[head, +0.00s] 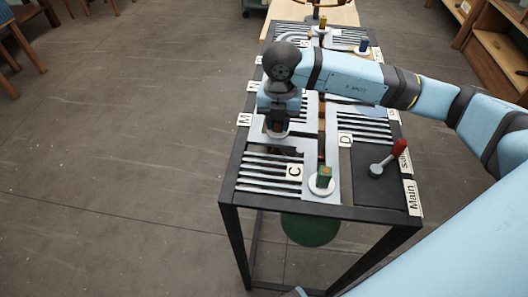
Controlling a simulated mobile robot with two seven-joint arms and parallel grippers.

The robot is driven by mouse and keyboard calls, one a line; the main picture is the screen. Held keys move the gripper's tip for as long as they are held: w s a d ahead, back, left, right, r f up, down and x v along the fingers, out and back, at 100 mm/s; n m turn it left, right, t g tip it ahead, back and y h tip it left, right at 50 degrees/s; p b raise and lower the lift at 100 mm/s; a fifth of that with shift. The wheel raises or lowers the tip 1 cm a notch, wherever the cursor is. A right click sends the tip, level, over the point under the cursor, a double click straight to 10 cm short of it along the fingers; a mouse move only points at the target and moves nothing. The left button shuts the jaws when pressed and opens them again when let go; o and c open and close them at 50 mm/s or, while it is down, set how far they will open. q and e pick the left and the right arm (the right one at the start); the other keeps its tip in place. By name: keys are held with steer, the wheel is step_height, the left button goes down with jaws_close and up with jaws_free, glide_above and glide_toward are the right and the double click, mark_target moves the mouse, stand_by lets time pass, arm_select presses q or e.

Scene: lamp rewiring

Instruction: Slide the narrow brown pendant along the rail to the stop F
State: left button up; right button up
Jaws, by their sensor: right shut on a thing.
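My right gripper (278,126) points down over the left part of the slotted rail top (268,170). It is shut on a small knob whose white base and brownish edge barely show under the fingers. The fingers hide most of it, and the narrow brown pendant's body is not clearly visible. No label F can be read; labels C (294,171), D (345,139) and M (244,119) show. My left gripper is not in view.
A green knob (325,176) stands on a white disc near the front, with a green shade (310,230) hanging below. A red-tipped lever (388,157) stands at right by the Main label (413,198). Yellow (322,22) and blue (363,45) knobs stand farther back.

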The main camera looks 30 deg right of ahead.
steer(key=s+d, duration=0.1)
steer(key=d, duration=0.1)
steer(key=s+d+b, duration=0.1)
steer(key=s+d, duration=0.1)
steer(key=shift+s+d, duration=0.3)
steer(key=shift+d, duration=0.1)
steer(key=s+d, duration=0.1)
steer(key=d, duration=0.1)
steer(key=s+d+b, duration=0.1)
steer(key=s+d, duration=0.1)
stand_by(0.3)
steer(key=w+d+b, duration=0.3)
steer(key=w+d, duration=1)
steer(key=w, duration=0.4)
steer(key=shift+w, duration=0.3)
stand_by(0.4)
steer(key=shift+d, duration=0.15)
